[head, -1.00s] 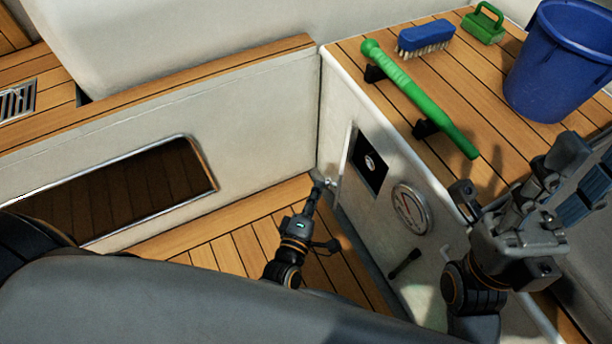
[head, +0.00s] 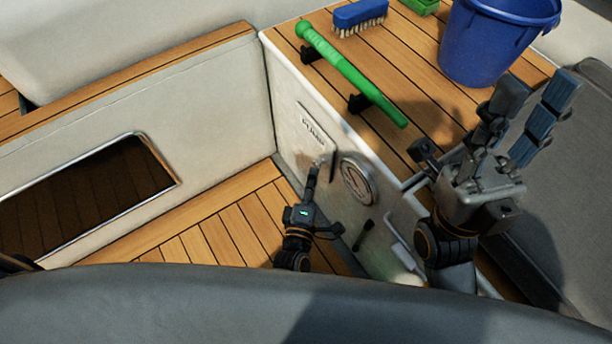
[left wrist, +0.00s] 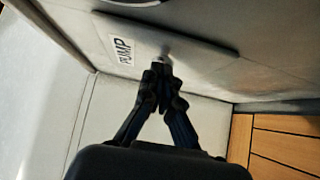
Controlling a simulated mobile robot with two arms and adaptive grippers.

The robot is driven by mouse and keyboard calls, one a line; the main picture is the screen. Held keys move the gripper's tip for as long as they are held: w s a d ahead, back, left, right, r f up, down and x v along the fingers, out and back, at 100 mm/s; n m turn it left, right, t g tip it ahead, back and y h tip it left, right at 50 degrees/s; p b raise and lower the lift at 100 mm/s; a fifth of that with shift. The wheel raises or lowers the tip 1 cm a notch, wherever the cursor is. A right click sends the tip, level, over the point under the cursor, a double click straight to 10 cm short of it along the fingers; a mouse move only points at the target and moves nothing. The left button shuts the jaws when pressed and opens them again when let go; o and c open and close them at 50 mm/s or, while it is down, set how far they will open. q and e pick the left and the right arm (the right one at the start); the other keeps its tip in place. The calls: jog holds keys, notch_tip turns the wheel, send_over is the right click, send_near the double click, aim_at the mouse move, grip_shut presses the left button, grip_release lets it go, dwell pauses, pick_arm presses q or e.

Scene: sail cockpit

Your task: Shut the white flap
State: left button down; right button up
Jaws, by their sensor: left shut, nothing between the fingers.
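The white flap (head: 313,138) is on the white side wall of the bench and bears a "PUMP" label. It lies flat or nearly flat against the wall and covers the dark opening; I cannot tell whether a small gap is left. In the left wrist view the flap (left wrist: 190,58) is just beyond my fingertips. My left gripper (head: 317,165) is shut and empty, with its tips at the flap's small knob, touching or very close; it also shows in the left wrist view (left wrist: 160,66). My right gripper (head: 510,120) is raised over the bench edge with its fingers apart, empty.
A round gauge (head: 356,180) and a black lever (head: 364,236) sit on the same wall to the right of the flap. A green handle bar (head: 352,75), a brush (head: 360,16) and a blue bucket (head: 492,45) are on the bench top. The wooden floor (head: 222,228) is clear.

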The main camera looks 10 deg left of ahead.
aim_at(328, 163)
pick_arm(q)
jog(key=shift+w+d+r, duration=0.2)
jog(key=shift+w+d, duration=0.1)
jog(key=shift+d, duration=0.3)
jog(key=shift+w+d+r, duration=0.2)
jog(key=shift+w+d, duration=0.05)
jog(key=shift+d, duration=0.35)
jog(key=shift+w+d+f+h, duration=0.1)
jog(key=shift+w+d+h, duration=0.15)
jog(key=shift+h, duration=0.05)
jog(key=shift+s+a+f, duration=0.15)
jog(key=shift+s+a, duration=0.05)
jog(key=shift+s, duration=0.25)
jog(key=s+a, duration=0.1)
jog(key=s, duration=1)
jog(key=shift+s, duration=0.15)
